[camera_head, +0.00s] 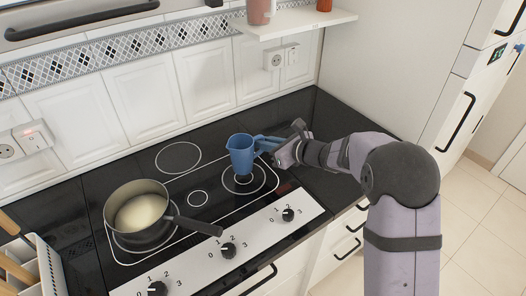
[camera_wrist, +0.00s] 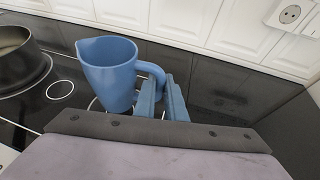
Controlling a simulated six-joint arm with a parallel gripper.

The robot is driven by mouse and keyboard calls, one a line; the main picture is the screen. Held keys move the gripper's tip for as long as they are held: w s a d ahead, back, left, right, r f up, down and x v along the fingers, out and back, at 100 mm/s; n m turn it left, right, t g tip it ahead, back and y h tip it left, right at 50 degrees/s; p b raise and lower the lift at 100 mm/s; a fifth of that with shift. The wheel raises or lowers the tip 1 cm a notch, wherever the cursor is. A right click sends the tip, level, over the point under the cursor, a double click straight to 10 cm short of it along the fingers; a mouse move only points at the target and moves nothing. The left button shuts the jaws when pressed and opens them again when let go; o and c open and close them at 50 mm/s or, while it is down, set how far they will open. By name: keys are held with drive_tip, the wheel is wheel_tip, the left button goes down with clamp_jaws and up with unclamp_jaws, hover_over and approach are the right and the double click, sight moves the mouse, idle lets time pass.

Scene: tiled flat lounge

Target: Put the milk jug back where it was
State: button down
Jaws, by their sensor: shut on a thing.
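The blue milk jug (camera_head: 241,155) is upright over the right-hand burner of the black hob. I cannot tell whether its base touches the glass. My gripper (camera_head: 263,143) is at the jug's right side and shut on its handle. In the wrist view the jug (camera_wrist: 108,72) shows its open top and spout to the left. The two blue fingers (camera_wrist: 163,100) are closed around the handle there, partly hiding it.
A pan (camera_head: 138,212) with pale contents stands on the left burner, its handle (camera_head: 195,226) pointing right. A shelf (camera_head: 295,22) with jars hangs above. Dark worktop (camera_head: 292,108) right of the hob is clear. Knobs (camera_head: 228,250) line the front.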

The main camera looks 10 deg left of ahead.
drive_tip(key=shift+f, duration=1.8)
drive_tip(key=shift+f, duration=0.1)
drive_tip(key=c, duration=1.8)
unclamp_jaws()
drive_tip(key=b+v, duration=0.2)
drive_tip(key=v, duration=1)
